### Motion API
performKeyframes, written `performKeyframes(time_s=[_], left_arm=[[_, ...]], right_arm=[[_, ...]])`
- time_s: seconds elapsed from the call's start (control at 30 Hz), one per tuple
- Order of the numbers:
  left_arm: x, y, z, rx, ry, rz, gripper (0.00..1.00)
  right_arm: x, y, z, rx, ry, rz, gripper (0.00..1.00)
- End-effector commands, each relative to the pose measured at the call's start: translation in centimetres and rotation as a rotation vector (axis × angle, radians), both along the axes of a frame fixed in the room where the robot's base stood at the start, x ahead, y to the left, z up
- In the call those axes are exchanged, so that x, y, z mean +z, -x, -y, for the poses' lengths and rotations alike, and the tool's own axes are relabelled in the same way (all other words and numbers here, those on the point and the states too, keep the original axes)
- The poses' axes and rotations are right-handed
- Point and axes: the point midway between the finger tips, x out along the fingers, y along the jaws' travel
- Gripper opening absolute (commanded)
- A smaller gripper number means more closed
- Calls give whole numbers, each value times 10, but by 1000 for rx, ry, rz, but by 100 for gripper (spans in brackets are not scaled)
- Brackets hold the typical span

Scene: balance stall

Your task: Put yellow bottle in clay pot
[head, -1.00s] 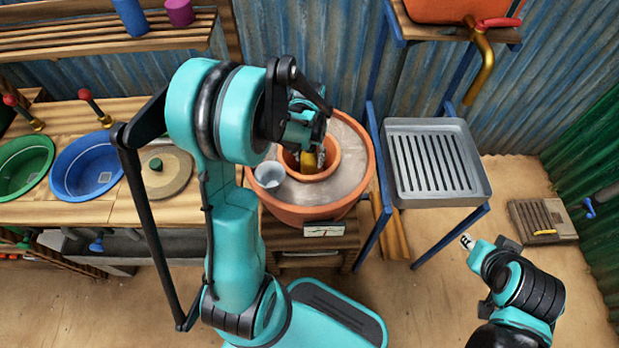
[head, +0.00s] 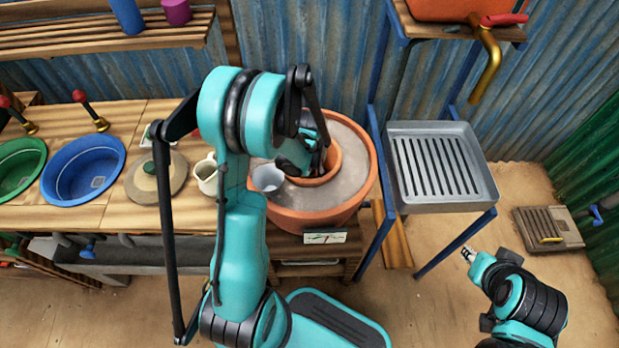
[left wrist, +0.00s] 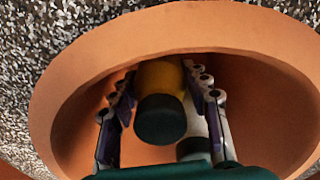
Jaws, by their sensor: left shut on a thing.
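The clay pot (head: 335,165) is set inside a wider clay tub at the middle of the head view. Its orange rim (left wrist: 75,80) fills much of the left wrist view. My left gripper (head: 318,165) reaches down into the pot. In the left wrist view the left gripper (left wrist: 162,105) is shut on the yellow bottle (left wrist: 160,78), which has a dark cap and is down inside the pot's opening. The bottle's lower end is hidden, so I cannot tell whether it touches the pot's floor. My right gripper (head: 468,254) is at the lower right, away from the pot, its fingers too small to read.
A grey cup (head: 268,178) stands on the speckled fill of the wide tub (head: 310,218), left of the pot. A pale jug (head: 206,176) is farther left. Another dark-topped item (left wrist: 193,150) shows in the pot. A slotted metal tray (head: 440,200) stands right.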

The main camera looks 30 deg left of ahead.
Motion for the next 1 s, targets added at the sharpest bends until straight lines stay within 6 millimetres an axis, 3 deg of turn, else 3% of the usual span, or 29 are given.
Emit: performKeyframes(time_s=[0.03,0.07,0.1,0.13,0.43,0.53,1.0], left_arm=[[-2,0,0,0,0,0,6],[-1,0,0,0,0,0,55],[-1,0,0,0,0,0,65],[-1,0,0,0,0,0,67],[0,0,0,0,0,0,67],[9,0,0,0,0,0,67],[104,0,0,0,0,0,67]], right_arm=[[0,0,0,0,0,0,31],[0,0,0,0,0,0,31],[0,0,0,0,0,0,31],[0,0,0,0,0,0,31],[0,0,0,0,0,0,31],[4,0,0,0,0,0,31],[47,0,0,0,0,0,31]])
